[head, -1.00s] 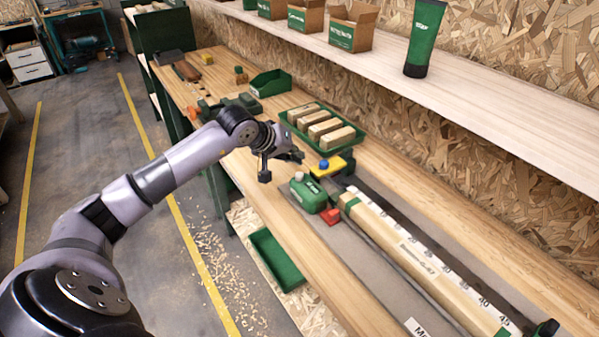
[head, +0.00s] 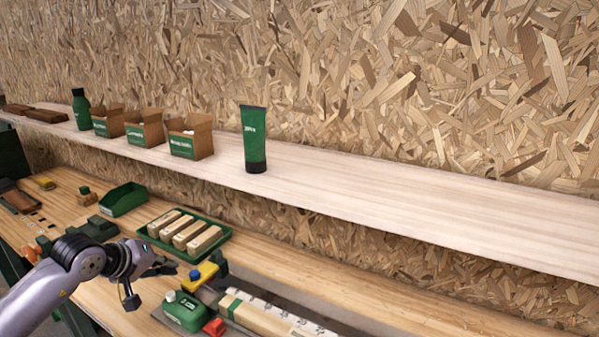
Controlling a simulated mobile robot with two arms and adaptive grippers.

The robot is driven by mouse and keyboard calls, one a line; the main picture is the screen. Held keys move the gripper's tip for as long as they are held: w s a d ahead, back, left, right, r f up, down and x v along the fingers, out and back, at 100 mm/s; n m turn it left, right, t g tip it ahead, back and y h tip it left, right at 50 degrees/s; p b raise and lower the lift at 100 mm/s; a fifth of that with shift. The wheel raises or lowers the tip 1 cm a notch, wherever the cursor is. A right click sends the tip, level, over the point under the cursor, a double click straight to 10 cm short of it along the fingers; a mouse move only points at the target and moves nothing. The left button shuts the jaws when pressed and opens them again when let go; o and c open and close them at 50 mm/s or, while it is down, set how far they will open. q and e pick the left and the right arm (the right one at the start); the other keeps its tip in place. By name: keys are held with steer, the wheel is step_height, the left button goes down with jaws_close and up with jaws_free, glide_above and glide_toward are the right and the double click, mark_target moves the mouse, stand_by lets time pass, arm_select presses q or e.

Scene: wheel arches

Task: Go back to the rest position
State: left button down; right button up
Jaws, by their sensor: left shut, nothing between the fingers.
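My left arm comes in at the lower left of the head view. Its gripper (head: 165,268) is shut and empty, above the workbench (head: 262,262). My right gripper is not in view.
A pale shelf (head: 380,205) runs above the bench. It bears a green tube (head: 254,140), several open cardboard boxes (head: 190,137) and a green bottle (head: 81,108). A green bin (head: 123,199) stands at the left. A long wooden beam (head: 258,318) lies at the bottom.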

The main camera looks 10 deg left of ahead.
arm_select(q)
steer(key=s+d+n+t+h, duration=0.1)
steer(key=d+n+h, duration=0.3)
steer(key=d, duration=0.7)
steer(key=s+d+r+n+t+h, duration=0.5)
steer(key=d+r+n, duration=0.3)
steer(key=n, duration=0.5)
steer(key=s+a+f+n+y, duration=0.3)
steer(key=a+f+n+y, duration=0.15)
steer(key=n, duration=0.75)
steer(key=s+a+f+n+g+y, duration=0.1)
steer(key=s+a+f+n+y, duration=0.15)
steer(key=f+n+y, duration=0.65)
steer(key=s+a+f+n+y, duration=0.2)
steer(key=s+a+n, duration=0.15)
steer(key=n, duration=1.15)
steer(key=s+d+f+n+g+h, duration=0.2)
steer(key=s+d+f+n+g, duration=0.3)
steer(key=s, duration=0.5)
steer(key=s+d+f+n+g+h, duration=0.2)
steer(key=s+f+n+g, duration=0.35)
steer(key=s+f, duration=0.35)
step_height(320, 180, down, 24)
steer(key=s+g, duration=0.2)
steer(key=s+a+f+m, duration=0.1)
steer(key=s+a+f, duration=0.1)
steer(key=s+f, duration=1.4)
steer(key=shift+s+a+f+g, duration=0.35)
steer(key=shift+a+f, duration=0.05)
steer(key=shift+f, duration=0.15)
